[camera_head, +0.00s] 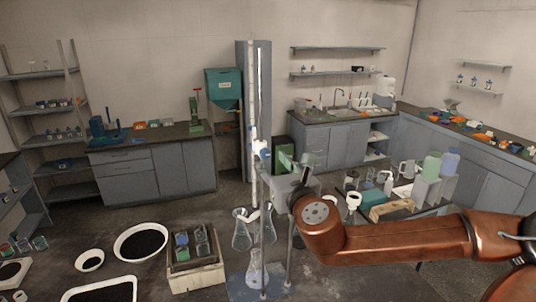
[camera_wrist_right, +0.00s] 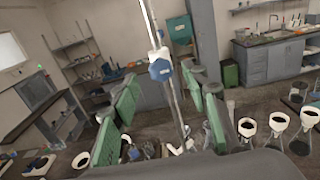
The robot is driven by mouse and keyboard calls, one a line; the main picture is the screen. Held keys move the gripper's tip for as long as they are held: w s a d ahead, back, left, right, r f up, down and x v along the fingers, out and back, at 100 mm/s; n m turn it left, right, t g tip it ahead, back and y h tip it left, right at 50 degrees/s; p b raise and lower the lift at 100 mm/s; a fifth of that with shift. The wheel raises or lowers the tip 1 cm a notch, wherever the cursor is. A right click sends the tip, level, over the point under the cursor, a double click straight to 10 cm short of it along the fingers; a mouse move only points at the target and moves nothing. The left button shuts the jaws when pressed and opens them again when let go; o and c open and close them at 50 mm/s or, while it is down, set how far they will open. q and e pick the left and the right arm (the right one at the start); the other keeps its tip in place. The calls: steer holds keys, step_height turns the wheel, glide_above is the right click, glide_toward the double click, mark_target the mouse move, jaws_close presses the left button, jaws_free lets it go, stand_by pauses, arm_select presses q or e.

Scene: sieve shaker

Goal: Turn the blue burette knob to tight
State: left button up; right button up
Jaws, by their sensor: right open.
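The burette (camera_head: 252,100) stands upright as a tall pale tube on its stand, and it also shows, tilted, in the right wrist view (camera_wrist_right: 150,22). The blue burette knob (camera_head: 265,153) is partway down the tube. In the right wrist view the knob (camera_wrist_right: 160,69) lies between and beyond the green fingers. My right gripper (camera_head: 279,159) is open, with its fingers close to the knob in the head view. In the wrist view the gripper (camera_wrist_right: 160,82) has one finger on each side, apart from the knob. Contact cannot be told. My left gripper is in neither view.
A conical flask (camera_head: 242,236) and another flask (camera_head: 256,270) are around the stand's foot (camera_head: 238,290). A boxed tray of jars (camera_head: 196,278) and round dishes (camera_head: 142,258) are at the lower left. Bottles and glassware crowd the right side. The space above the gripper is clear.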

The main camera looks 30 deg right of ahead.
mark_target(266, 154)
steer(key=x, duration=0.2)
steer(key=shift+w+d, duration=0.1)
steer(key=shift+w, duration=0.2)
steer(key=shift+w+d, duration=0.1)
steer(key=shift+w, duration=0.2)
steer(key=shift+c, duration=0.6)
steer(key=c, duration=1)
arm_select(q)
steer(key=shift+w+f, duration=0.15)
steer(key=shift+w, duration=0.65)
